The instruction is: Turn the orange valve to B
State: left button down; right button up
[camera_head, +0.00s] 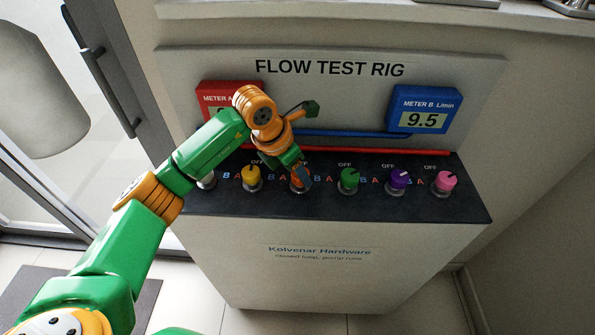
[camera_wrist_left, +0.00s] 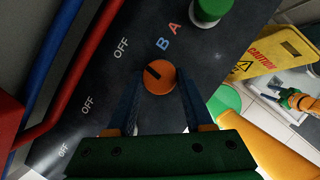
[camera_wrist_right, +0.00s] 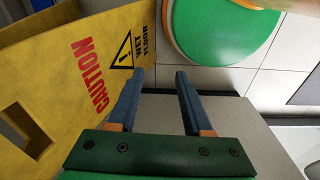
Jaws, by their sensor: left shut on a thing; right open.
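The orange valve (camera_wrist_left: 160,80) is a round knob on the dark panel, with a dark pointer mark. In the left wrist view the pointer aims at the OFF label, not at the letter B (camera_wrist_left: 162,43), which lies on the side towards the green knob. My left gripper (camera_wrist_left: 158,92) is shut on the orange valve, one finger on each side. In the head view my left gripper (camera_head: 302,178) covers much of the orange valve (camera_head: 297,184). My right gripper (camera_wrist_right: 158,75) is open and empty, away from the panel; the head view does not show it.
A yellow knob (camera_head: 252,174) and a green knob (camera_head: 349,178) flank the valve; purple (camera_head: 399,178) and pink (camera_head: 445,181) knobs stand further right. Meter B (camera_head: 424,110) reads 9.5; the reading of meter A (camera_head: 214,98) is partly hidden. A yellow caution sign (camera_wrist_right: 75,70) stands beside my right gripper.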

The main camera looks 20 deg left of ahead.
pick_arm(q)
jog(key=m, duration=0.2)
jog(key=shift+w+m+g+h+b, duration=0.1)
jog(key=shift+m+g+h+b, duration=0.2)
jog(key=shift+h+b, duration=0.1)
jog(key=shift+a+m+g, duration=0.1)
jog(key=shift+m+g, duration=0.2)
jog(key=shift+m, duration=0.5)
jog(key=m+g+h, duration=0.1)
jog(key=m, duration=0.3)
jog(key=shift+w+r, duration=0.1)
jog(key=shift+w, duration=0.05)
jog(key=shift+m+g+p, duration=0.35)
jog(key=shift+m+g, duration=0.35)
jog(key=shift+m, duration=0.6)
jog(key=shift+c, duration=1.4)
grip_release()
